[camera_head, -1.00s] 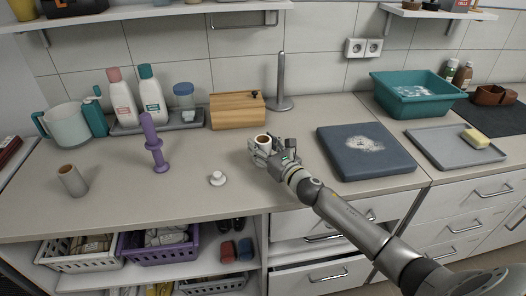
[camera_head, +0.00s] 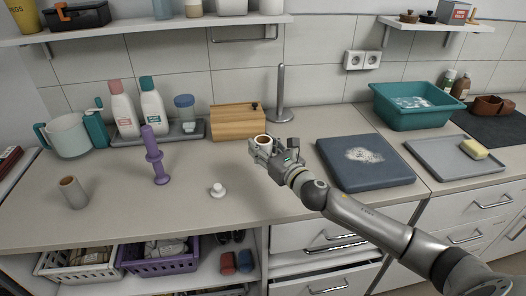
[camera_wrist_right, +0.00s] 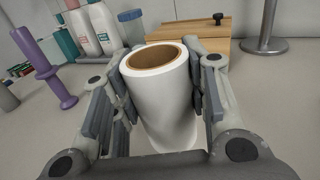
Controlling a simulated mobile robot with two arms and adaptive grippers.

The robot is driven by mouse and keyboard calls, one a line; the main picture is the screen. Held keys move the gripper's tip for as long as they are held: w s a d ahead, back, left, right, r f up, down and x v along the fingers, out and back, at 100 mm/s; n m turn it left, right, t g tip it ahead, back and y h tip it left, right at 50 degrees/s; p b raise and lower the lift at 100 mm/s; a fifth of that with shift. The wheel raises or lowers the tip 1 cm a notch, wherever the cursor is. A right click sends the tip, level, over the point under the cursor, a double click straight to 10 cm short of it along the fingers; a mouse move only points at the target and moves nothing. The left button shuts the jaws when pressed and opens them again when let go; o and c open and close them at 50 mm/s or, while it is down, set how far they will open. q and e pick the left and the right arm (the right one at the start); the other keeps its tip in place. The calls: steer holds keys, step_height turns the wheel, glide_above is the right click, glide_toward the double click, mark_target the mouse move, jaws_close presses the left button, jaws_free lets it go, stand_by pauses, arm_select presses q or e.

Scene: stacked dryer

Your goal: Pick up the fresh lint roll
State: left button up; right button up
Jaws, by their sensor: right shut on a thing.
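The fresh lint roll, a white roll with a brown cardboard core, shows in the right wrist view (camera_wrist_right: 160,100), upright between the fingers. My right gripper (camera_wrist_right: 158,90) is shut on its sides. In the head view the roll (camera_head: 262,141) is partly hidden by my right gripper (camera_head: 266,150), over the middle of the counter. A gap under it cannot be made out clearly. A purple handle (camera_head: 155,158) stands upright, and a small white knobbed piece (camera_head: 218,190) lies on the counter. My left gripper is not in view.
A wooden box (camera_head: 236,124) and a grey upright post (camera_head: 281,95) stand behind the roll. A dark blue pad (camera_head: 340,178) lies to the right. Bottles (camera_head: 124,112) stand on a tray at the back left. The counter's front middle is clear.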

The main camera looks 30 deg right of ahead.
steer(key=s+a+r, duration=0.4)
steer(key=s+r, duration=0.2)
steer(key=s, duration=0.4)
steer(key=shift+s+a+r+b, duration=0.15)
steer(key=shift+a+r+b, duration=0.15)
steer(key=shift+r, duration=0.05)
